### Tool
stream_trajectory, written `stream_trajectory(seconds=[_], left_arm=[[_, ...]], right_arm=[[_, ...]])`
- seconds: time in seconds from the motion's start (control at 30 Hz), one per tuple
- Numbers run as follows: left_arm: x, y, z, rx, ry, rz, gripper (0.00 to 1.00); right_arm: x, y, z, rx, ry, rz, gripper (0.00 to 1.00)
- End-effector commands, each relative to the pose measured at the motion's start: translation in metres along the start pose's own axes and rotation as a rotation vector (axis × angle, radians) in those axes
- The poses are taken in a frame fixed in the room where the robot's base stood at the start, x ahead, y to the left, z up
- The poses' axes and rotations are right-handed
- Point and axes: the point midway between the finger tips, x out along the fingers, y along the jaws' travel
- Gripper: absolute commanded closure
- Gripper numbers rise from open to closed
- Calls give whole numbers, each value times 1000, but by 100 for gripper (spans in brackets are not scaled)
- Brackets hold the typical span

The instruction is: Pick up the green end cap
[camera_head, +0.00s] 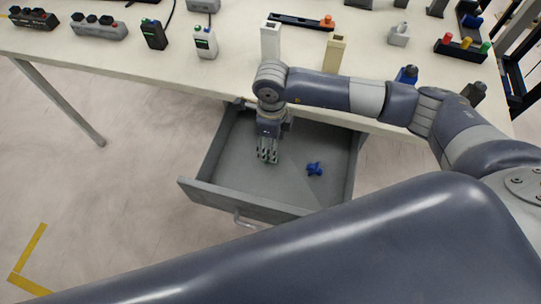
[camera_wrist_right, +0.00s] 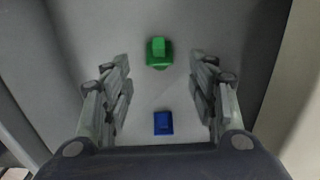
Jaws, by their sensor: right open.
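The green end cap (camera_wrist_right: 158,54) lies on the drawer floor in the right wrist view, just beyond my right gripper's fingertips and roughly centred between them. I cannot make it out in the head view, where my right gripper and arm may hide it. My right gripper (camera_head: 267,156) points down inside the open drawer; its spread fingers also show in the right wrist view (camera_wrist_right: 161,82), with nothing between them held. My left gripper is out of view.
The grey drawer (camera_head: 215,160) is pulled out under the table. A blue part (camera_head: 314,169) lies on its floor, right of my gripper; a blue piece (camera_wrist_right: 163,123) shows in the wrist view. The tabletop (camera_head: 225,75) above carries several devices and blocks.

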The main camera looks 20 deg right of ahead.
Motion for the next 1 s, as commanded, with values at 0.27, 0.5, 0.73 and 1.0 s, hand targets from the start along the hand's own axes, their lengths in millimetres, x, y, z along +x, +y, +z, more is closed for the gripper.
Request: stream_trajectory(seconds=[0.27, 0.5, 0.73, 1.0], left_arm=[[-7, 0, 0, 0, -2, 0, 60], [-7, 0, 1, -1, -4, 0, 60], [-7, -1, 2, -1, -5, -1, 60], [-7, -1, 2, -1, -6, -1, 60]], right_arm=[[32, 1, 6, 1, 2, 2, 47], [54, 1, 6, -1, 0, 0, 47], [54, 0, 6, -1, -1, 0, 53], [54, 0, 6, -1, -1, 0, 88]])
